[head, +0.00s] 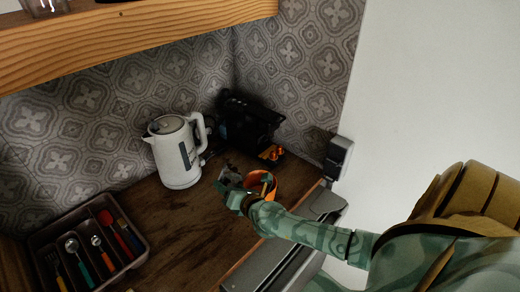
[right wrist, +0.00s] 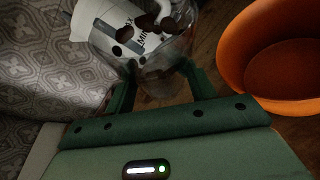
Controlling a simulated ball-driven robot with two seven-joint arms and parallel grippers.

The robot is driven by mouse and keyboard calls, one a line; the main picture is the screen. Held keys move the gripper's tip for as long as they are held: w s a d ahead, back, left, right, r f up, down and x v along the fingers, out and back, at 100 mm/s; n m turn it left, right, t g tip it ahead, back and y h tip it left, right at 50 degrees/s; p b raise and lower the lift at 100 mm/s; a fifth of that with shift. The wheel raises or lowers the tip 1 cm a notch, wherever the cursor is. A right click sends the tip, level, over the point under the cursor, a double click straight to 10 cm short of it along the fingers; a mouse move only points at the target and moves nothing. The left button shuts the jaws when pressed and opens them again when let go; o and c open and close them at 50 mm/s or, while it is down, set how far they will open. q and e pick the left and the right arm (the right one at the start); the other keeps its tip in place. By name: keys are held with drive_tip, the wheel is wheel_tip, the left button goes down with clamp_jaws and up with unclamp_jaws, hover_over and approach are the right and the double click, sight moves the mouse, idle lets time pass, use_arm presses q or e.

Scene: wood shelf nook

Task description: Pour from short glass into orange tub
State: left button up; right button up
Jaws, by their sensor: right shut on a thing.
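My right gripper (head: 236,196) is shut on the short glass (head: 230,176), just left of the orange tub in the head view. In the right wrist view the fingers (right wrist: 163,86) hold the clear glass (right wrist: 160,68) from both sides. Several dark round pieces show in the glass; its exact tilt is hard to tell. The orange tub (head: 264,180) stands on the wooden counter, partly behind my gripper and forearm. In the right wrist view the tub (right wrist: 255,50) is to the right of the glass, apart from it, and its visible inside looks empty. My left gripper is out of view.
A white kettle (head: 177,152) stands behind and left of the glass. A black machine (head: 248,125) is in the back corner. A cutlery tray (head: 137,262) sits at the front left. A wooden shelf (head: 150,28) hangs above. The counter (head: 180,225) between tray and gripper is clear.

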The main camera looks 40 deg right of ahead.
sight(240, 182)
drive_tip(key=shift+r, duration=0.4)
drive_tip(key=shift+d, duration=0.1)
drive_tip(key=shift+d+f+m+t+y+b, duration=0.1)
drive_tip(key=shift+f+m+t+y+b, duration=0.25)
drive_tip(key=shift+m+b, duration=0.95)
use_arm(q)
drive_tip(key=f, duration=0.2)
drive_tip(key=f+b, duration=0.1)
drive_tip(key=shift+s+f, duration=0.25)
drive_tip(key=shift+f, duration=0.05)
use_arm(e)
drive_tip(key=shift+r+n, duration=0.2)
drive_tip(key=shift+n, duration=0.2)
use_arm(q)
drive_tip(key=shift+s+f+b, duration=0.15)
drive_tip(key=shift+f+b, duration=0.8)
use_arm(e)
drive_tip(key=shift+r+m+t, duration=0.45)
drive_tip(key=shift+m, duration=0.15)
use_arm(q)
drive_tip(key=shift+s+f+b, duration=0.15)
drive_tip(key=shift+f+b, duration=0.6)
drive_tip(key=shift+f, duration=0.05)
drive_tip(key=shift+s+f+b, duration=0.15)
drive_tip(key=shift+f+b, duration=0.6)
use_arm(e)
drive_tip(key=shift+f+m+t, duration=0.2)
drive_tip(key=shift+m+t, duration=0.1)
drive_tip(key=shift+m, duration=0.3)
